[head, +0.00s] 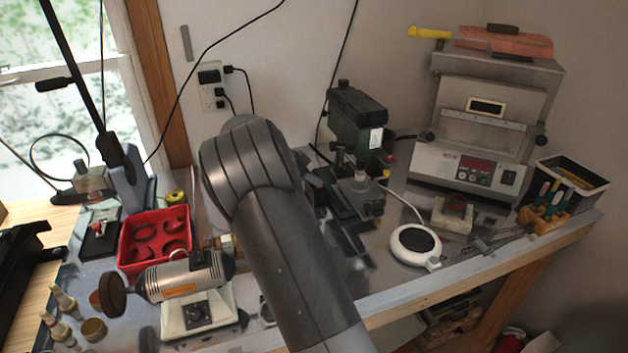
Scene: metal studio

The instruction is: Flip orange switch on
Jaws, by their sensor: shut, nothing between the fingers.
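I cannot make out an orange switch for certain in the head view. The bench grinder (180,278) at the lower left has an orange patch on its silver body, and its pale base carries a dark control plate (199,310). The metal machine (480,135) at the right has a front panel with a red display and a dark switch (509,177). My arm crosses the middle of the view and hides part of the bench. My gripper is not in view.
A green drill press (357,120) stands behind the arm. A red tray (155,240) is at the left, and a round white device (415,245) lies near the front edge. A black bin (570,185) is at the right. Cables run to a wall outlet (212,87).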

